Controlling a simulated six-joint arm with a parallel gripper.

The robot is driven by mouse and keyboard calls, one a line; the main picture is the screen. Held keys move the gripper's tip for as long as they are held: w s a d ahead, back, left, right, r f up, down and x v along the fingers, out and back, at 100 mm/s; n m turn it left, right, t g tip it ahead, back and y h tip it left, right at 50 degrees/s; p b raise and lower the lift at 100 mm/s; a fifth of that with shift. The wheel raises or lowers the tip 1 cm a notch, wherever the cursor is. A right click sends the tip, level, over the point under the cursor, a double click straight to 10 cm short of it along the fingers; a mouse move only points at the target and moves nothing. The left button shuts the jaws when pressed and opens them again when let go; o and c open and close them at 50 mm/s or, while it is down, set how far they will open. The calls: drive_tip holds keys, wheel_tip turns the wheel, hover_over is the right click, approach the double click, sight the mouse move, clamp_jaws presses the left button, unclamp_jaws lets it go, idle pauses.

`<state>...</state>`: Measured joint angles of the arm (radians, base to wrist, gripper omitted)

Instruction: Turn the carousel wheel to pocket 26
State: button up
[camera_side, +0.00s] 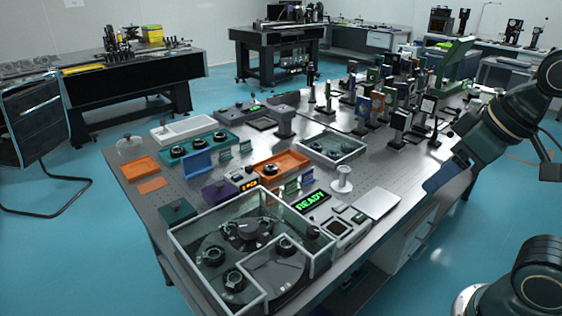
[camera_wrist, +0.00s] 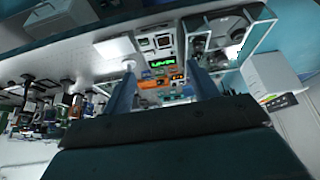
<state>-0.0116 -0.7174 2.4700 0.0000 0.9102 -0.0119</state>
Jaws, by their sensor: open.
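The carousel wheel (camera_side: 214,252) is a dark disc with several round black-rimmed mounts around a central hub (camera_side: 247,230). It lies inside a clear-walled enclosure (camera_side: 180,262) at the near corner of the table. The enclosure also shows at the top right of the wrist view (camera_wrist: 262,14), with part of the wheel inside. No pocket numbers are legible. A green display (camera_side: 312,199) beside the enclosure reads READY. My gripper (camera_side: 436,184) is at the right table edge, well apart from the enclosure. Its two fingers (camera_wrist: 163,84) stand apart with nothing held between them.
A control box with a small screen (camera_side: 338,228) and a white plate (camera_side: 376,203) lie right of the enclosure. A white spool-shaped post (camera_side: 343,180) stands behind them. Orange trays (camera_side: 280,164) and a glass-walled box (camera_side: 332,148) are farther back. Many optical mounts (camera_side: 385,100) crowd the far right.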

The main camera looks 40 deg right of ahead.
drive_tip(key=w+a+r+n+g, duration=0.2)
drive_tip(key=w+a+r+n, duration=0.15)
drive_tip(key=w, duration=0.55)
drive_tip(key=n+g, duration=0.3)
drive_tip(key=n, duration=0.3)
hover_over(247, 225)
wheel_tip(247, 225, down, 7)
drive_tip(key=shift+f, duration=0.15)
wheel_tip(247, 225, down, 14)
drive_tip(key=shift+r, duration=0.25)
clamp_jaws()
